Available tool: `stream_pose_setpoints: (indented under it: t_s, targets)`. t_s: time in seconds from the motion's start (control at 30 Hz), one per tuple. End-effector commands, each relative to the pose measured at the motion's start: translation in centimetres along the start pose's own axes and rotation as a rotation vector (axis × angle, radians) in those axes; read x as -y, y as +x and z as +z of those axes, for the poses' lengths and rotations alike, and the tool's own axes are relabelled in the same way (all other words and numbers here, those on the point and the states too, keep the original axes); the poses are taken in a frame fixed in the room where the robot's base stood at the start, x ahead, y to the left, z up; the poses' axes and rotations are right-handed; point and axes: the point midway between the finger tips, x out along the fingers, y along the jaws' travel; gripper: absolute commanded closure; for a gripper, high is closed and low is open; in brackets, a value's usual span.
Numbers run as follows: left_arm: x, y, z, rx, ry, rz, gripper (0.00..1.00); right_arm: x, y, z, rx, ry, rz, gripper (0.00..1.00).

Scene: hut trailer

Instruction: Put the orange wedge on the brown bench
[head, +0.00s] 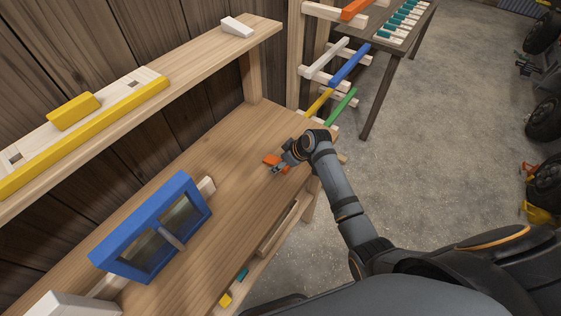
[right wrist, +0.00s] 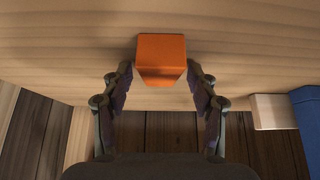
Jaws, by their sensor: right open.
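The orange wedge (head: 270,159) is on the wooden top of the brown bench (head: 215,240), towards its far right end. In the right wrist view the wedge (right wrist: 160,58) shows as an orange block between the two fingers, against the wood. My right gripper (head: 279,166) is low over the bench top at the wedge, and its fingers partly cover it in the head view. In the right wrist view my right gripper (right wrist: 160,76) is open, with one finger on each side of the wedge. I cannot tell whether the fingers touch it. My left gripper is not in view.
A blue framed piece (head: 152,226) stands on the bench at the left. A shelf above holds a yellow block (head: 74,111) and a white wedge (head: 237,27). A rack with coloured bars (head: 350,64) stands beyond the bench. The bench top between blue frame and gripper is clear.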

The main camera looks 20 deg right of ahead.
Motion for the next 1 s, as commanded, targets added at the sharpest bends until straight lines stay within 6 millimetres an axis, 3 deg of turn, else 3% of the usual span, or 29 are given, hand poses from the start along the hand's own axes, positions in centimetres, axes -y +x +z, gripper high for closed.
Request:
stream_pose_setpoints:
  t_s: [0.17, 0.63, 0.8, 1.0]
  targets:
    - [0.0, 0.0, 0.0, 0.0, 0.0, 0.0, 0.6, -0.1, -0.8, -0.1, 0.0, 0.0, 0.002, 0.41]
    - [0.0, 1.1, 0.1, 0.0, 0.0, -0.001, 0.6, -0.2, -10.9, -0.1, 0.0, -0.002, 0.004, 0.41]
    - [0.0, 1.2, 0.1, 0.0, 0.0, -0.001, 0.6, 0.0, -12.2, -0.1, 0.001, 0.0, 0.001, 0.41]
    - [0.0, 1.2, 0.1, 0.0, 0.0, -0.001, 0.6, 0.0, -12.3, -0.2, 0.0, 0.0, -0.001, 0.41]
